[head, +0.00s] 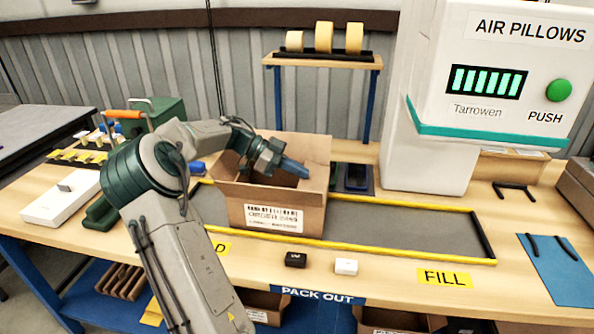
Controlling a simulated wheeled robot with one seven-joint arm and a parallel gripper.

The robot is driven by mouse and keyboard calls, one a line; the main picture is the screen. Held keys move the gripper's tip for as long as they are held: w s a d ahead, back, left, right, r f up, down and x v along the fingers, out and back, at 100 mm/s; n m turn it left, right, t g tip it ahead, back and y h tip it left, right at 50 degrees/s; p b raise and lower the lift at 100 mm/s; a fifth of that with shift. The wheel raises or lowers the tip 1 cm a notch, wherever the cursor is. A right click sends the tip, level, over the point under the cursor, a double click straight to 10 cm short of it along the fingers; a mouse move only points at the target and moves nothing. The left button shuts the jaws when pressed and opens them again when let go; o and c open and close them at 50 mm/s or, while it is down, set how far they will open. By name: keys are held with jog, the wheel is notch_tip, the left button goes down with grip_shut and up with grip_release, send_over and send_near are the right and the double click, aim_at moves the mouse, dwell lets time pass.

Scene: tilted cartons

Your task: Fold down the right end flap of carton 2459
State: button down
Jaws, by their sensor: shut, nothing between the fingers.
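An open brown carton (285,196) stands on the grey strip of the bench, with a barcode label (273,217) on its front. The label's number is too blurred to read surely. Its back flap (307,147) stands up behind my gripper. A right-hand panel rises at the carton's right end; I cannot tell how far its flap is folded. My gripper (303,172) is shut and empty, reaching from the left over the carton's opening, its tip pointing right towards that end. I cannot tell whether it touches. My arm hides part of the left side.
A yellow-edged grey strip (400,222) runs right from the carton and is clear there. The white air pillow machine (430,140) stands behind it. A tape rack (325,58) is at the back. Small black (295,260) and white (346,267) blocks lie in front.

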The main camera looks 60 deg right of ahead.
jog(key=shift+s+d+f+b, duration=0.1)
jog(key=shift+s+d+b, duration=0.15)
jog(key=shift+s, duration=0.35)
jog(key=shift+r, duration=0.4)
notch_tip(320, 180, up, 4)
jog(key=shift+f+p, duration=0.1)
jog(key=shift+p, duration=0.75)
jog(key=v, duration=0.9)
jog(key=shift+s+r, duration=0.15)
jog(key=shift+r, duration=0.05)
